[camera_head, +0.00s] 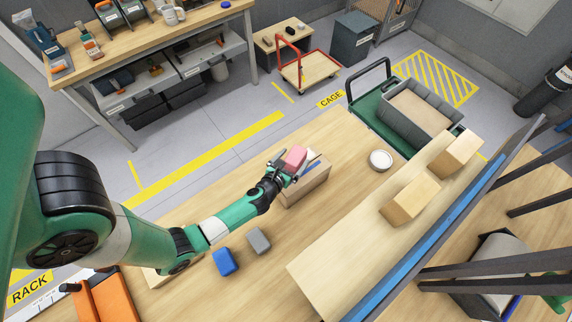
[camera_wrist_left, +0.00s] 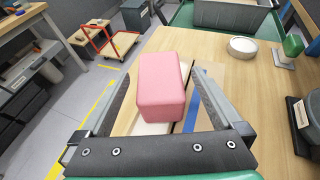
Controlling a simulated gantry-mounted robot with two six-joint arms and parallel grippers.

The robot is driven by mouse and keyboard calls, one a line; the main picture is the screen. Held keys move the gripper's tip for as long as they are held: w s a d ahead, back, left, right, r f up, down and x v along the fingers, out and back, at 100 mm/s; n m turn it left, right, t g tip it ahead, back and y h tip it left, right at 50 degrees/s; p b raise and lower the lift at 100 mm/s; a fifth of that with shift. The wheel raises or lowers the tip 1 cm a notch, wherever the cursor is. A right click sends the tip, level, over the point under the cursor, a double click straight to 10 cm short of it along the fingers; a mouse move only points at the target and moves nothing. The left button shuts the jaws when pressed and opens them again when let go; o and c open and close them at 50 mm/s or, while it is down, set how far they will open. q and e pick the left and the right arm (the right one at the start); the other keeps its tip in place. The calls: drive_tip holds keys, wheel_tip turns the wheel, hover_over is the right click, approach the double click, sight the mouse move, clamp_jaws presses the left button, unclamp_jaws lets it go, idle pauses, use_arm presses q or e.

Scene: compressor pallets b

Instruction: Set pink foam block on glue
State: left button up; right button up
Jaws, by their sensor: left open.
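The pink foam block (camera_head: 294,157) shows at the far end of my left arm, over a light wooden box (camera_head: 308,188) on the table. In the left wrist view the pink block (camera_wrist_left: 163,85) sits between the two spread fingers. My left gripper (camera_head: 287,166) is open around the block, with a finger on either side; I cannot tell whether either finger touches it. A white patch (camera_wrist_left: 150,128) and a blue strip (camera_wrist_left: 191,105) show just below and beside the block. I cannot tell whether the white patch is the glue. My right gripper is not in view.
A blue block (camera_head: 224,262) and a grey block (camera_head: 259,240) lie on the table near my left forearm. A white round dish (camera_head: 380,160) stands to the right. Wooden blocks (camera_head: 410,198) rest on a raised board. A green cart (camera_head: 373,112) holds a grey bin (camera_head: 392,119).

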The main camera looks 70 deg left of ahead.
use_arm(q)
drive_tip(key=v, duration=0.9)
drive_tip(key=shift+s+d+r, duration=0.1)
drive_tip(key=shift+s+r, duration=0.05)
drive_tip(key=shift+s, duration=0.05)
